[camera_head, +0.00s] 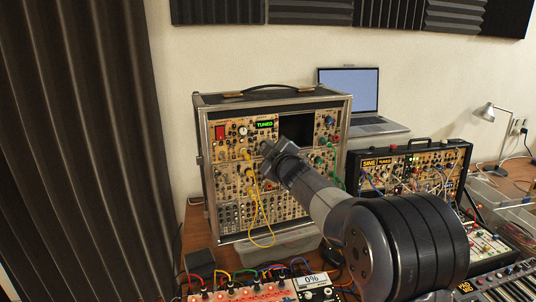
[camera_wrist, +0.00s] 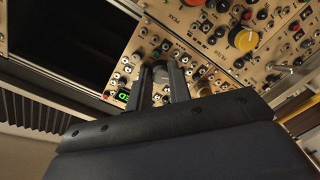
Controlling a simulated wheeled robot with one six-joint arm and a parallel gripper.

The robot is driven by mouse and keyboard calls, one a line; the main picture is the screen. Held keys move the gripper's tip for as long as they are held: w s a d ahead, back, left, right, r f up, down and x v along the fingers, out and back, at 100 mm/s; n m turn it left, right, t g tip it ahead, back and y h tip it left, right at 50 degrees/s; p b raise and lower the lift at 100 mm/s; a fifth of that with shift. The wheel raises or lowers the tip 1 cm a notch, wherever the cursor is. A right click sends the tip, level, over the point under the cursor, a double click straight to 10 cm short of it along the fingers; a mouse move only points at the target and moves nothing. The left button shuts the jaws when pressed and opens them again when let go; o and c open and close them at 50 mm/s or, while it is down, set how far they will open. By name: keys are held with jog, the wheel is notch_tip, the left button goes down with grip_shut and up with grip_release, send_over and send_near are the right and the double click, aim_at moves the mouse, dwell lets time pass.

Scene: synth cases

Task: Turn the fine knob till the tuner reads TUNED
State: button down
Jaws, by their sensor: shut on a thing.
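The tuner display (camera_head: 265,125) shows green lettering that reads TUNED, on the upper part of the large modular synth case (camera_head: 205,160). My gripper (camera_head: 270,148) reaches the panel just below the display. In the wrist view its two dark fingers (camera_wrist: 161,76) are shut on a grey knob (camera_wrist: 162,73), the fine knob. The knob's face and marks are mostly hidden between the fingers.
Yellow patch cables (camera_head: 256,205) hang left of my gripper, and a green cable is to its right. A large yellow knob (camera_wrist: 243,39) and several small knobs and jacks surround the grip. A smaller synth case (camera_head: 430,158) and a laptop (camera_head: 348,92) stand at right.

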jog(key=shift+n, duration=0.6)
jog(key=c, duration=1.3)
grip_release()
jog(key=b+v, duration=0.2)
jog(key=v, duration=0.8)
jog(key=shift+s, duration=0.35)
jog(key=shift+w+d+r, duration=0.1)
jog(key=p+x, duration=0.1)
jog(key=x, duration=0.9)
jog(key=shift+w+p, duration=0.3)
